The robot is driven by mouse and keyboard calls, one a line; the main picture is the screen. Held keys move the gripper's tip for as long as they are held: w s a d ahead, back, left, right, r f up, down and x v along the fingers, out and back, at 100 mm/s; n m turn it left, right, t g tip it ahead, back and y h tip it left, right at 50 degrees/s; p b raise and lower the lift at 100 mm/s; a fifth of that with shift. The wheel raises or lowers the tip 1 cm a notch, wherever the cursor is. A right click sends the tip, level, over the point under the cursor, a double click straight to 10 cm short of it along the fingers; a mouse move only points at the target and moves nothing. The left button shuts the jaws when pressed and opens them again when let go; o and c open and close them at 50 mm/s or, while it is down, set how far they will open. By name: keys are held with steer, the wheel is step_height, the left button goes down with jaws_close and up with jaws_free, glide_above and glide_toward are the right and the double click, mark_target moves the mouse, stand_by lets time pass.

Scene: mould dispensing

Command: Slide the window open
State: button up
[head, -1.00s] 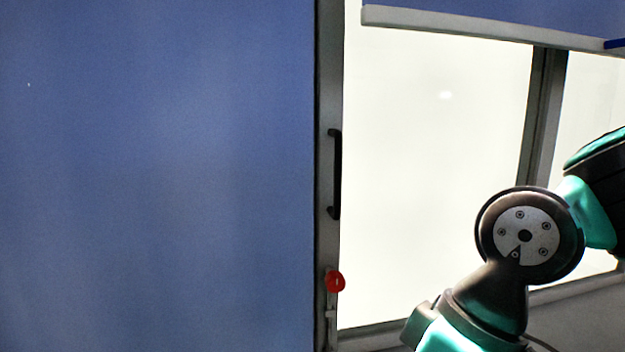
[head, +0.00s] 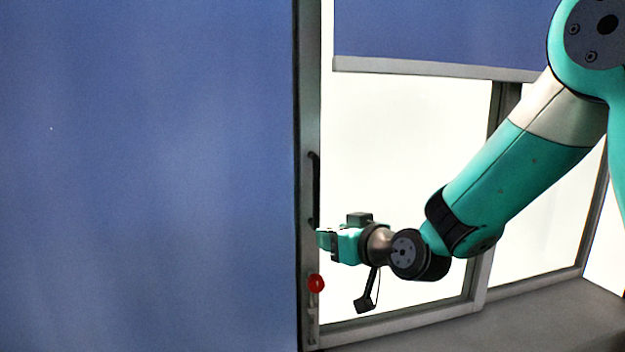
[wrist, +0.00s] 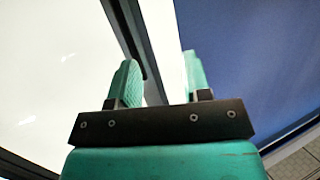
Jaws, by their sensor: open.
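The window's sash frame (head: 311,120) is a grey upright beside a bright pane (head: 410,140). A dark bar handle (head: 315,180) is fixed upright on it. My gripper (head: 320,238) is at the lower end of the handle, its fingers pointing left toward the frame. In the wrist view my gripper (wrist: 160,80) has two green fingers apart, with the frame's upright (wrist: 125,25) running into the gap between them. I cannot tell whether the fingers touch the handle, and nothing shows held.
A red round knob (head: 316,283) sits on the frame just below my gripper. A blue panel (head: 150,180) fills the left side. A blue blind (head: 430,40) hangs over the upper pane. A grey sill (head: 540,310) runs along the bottom right.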

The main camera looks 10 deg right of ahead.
mark_target(318, 195)
steer(key=w+d+r+m+t+h+p, duration=0.1)
steer(key=w+d+r+t+h+p, duration=0.1)
steer(key=w+d+t, duration=0.15)
steer(key=w+a+p, duration=0.1)
steer(key=w+p, duration=0.1)
steer(key=w, duration=0.3)
steer(key=w+p, duration=0.3)
steer(key=w, duration=0.3)
steer(key=w+a+p, duration=0.1)
steer(key=w+p, duration=0.2)
steer(key=w, duration=0.2)
steer(key=shift+w+a, duration=0.35)
steer(key=shift+w, duration=0.05)
jaws_close()
